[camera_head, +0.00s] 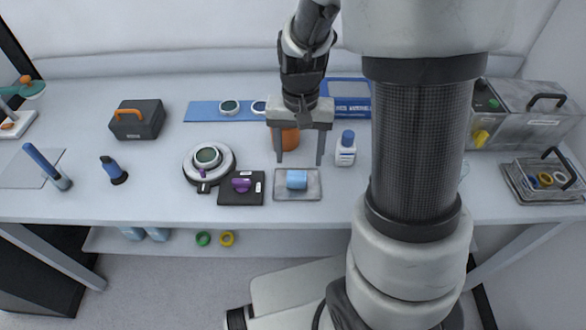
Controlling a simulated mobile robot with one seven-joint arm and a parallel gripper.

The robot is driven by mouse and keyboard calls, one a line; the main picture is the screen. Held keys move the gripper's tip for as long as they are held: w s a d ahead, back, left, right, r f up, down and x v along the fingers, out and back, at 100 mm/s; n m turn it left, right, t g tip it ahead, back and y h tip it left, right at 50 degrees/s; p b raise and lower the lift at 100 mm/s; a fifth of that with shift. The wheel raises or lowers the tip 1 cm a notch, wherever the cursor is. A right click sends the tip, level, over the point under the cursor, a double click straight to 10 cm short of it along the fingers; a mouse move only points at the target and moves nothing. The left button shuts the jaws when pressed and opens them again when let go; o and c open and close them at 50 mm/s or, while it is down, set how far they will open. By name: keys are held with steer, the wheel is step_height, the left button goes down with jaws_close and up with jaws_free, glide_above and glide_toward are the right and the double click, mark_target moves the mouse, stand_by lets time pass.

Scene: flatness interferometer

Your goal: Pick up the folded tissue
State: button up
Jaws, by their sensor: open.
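A small light-blue block-like piece (297,179), which looks like the folded tissue, lies on a shallow grey tray (311,195) near the front edge of the bench. Its folds are too small to make out. My gripper (299,161) is open and empty, with its two fingers pointing down. In the picture the fingertips are just above and behind the blue piece, apart from it. Their exact height over the bench cannot be told.
A black plate with a purple knob (241,185) is left of the tray, by a round white stage (187,168). A blue-capped bottle (346,150) stands right of my fingers. An orange object (289,138) is partly hidden behind them. My arm hides the bench further right.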

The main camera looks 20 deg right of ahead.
mark_target(297, 173)
steer(key=shift+w+a+f+b, duration=0.1)
steer(key=shift+f+b, duration=0.15)
steer(key=shift+f, duration=1.55)
steer(key=shift+w+a+f+b, duration=0.1)
steer(key=shift+f+b, duration=0.1)
steer(key=shift+f, duration=1.55)
steer(key=c, duration=1.2)
